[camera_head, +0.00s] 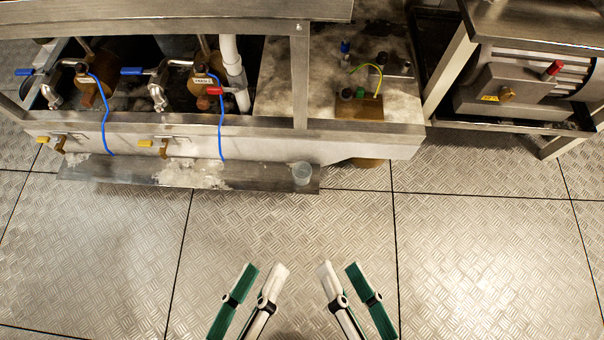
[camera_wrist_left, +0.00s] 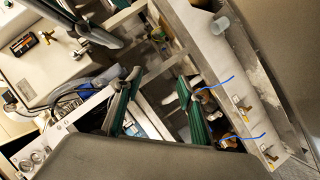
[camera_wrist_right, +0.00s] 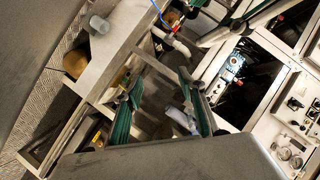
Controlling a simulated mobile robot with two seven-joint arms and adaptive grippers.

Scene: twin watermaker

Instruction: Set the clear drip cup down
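The clear drip cup (camera_head: 302,174) stands at the right end of the long metal ledge (camera_head: 262,175) in the head view. It also shows near the top of the left wrist view (camera_wrist_left: 220,25) and of the right wrist view (camera_wrist_right: 98,24). My left gripper (camera_head: 265,268) is open and empty, below and left of the cup in the picture. My right gripper (camera_head: 338,267) is open and empty, below and right of it. Both are apart from the cup. The fingers of each stand apart in their wrist views.
The machine frame (camera_head: 300,75) stands behind the ledge, with blue-handled valves, blue tubes (camera_head: 106,115) and yellow-handled taps (camera_head: 160,143). Frosty white patches lie on the ledge. A motor unit (camera_head: 515,85) stands at the right. The patterned floor (camera_head: 470,260) in front is clear.

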